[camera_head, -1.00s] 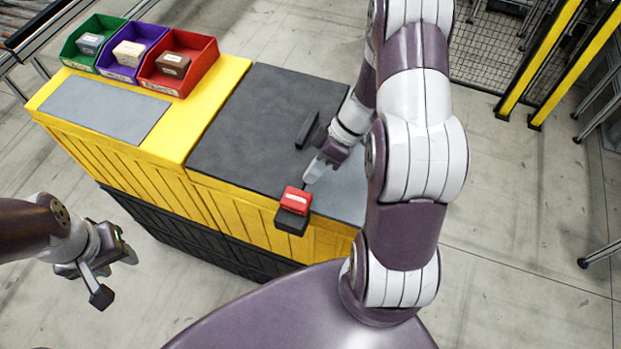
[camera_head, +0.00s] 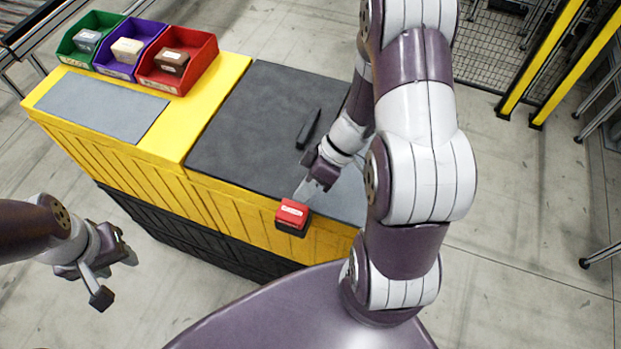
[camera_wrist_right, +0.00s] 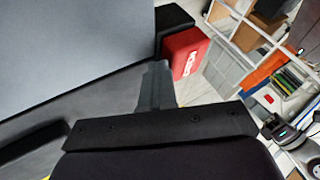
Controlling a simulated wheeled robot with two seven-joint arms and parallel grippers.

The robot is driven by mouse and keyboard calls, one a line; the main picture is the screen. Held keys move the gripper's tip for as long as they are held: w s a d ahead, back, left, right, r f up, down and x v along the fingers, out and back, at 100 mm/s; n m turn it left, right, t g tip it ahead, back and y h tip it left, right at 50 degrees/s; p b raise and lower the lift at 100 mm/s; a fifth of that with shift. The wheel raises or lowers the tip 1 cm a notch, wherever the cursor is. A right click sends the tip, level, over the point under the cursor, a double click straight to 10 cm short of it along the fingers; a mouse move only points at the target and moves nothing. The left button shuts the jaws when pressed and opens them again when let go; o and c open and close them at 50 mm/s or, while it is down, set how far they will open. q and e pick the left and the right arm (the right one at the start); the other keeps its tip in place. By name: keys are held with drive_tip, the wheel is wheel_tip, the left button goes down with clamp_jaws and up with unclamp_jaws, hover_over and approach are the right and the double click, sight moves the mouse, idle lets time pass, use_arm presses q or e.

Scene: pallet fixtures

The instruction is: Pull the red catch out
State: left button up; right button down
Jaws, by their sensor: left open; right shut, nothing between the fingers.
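The red catch (camera_head: 292,213) sits at the front edge of the yellow and grey bench, with a dark part under it. In the right wrist view the red catch (camera_wrist_right: 185,52) shows beside a black block (camera_wrist_right: 173,30), just beyond my fingertips. My right gripper (camera_head: 303,193) is shut and empty, its tip close to the back of the catch; I cannot tell whether they touch. It also shows in the right wrist view (camera_wrist_right: 156,72). My left gripper (camera_head: 118,277) is open and empty, off to the left of the bench, over the floor.
Green (camera_head: 72,47), purple (camera_head: 152,32) and red (camera_head: 207,52) bins, each holding a block, stand at the bench's back left. A dark bar (camera_head: 308,128) lies on the dark grey top (camera_head: 240,130). A pale grey plate (camera_head: 100,105) lies left.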

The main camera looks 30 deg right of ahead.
drive_tip(key=shift+d+r, duration=0.1)
drive_tip(key=shift+d+r, duration=0.15)
drive_tip(key=shift+r, duration=0.1)
drive_tip(key=b+v, duration=0.1)
drive_tip(key=v, duration=0.2)
drive_tip(key=shift+d+r, duration=0.1)
drive_tip(key=v, duration=0.2)
drive_tip(key=shift+r+p, duration=0.35)
drive_tip(key=shift+p, duration=0.05)
drive_tip(key=p+v, duration=0.5)
drive_tip(key=v, duration=0.1)
drive_tip(key=shift+d, duration=0.25)
drive_tip(key=shift+f, duration=0.1)
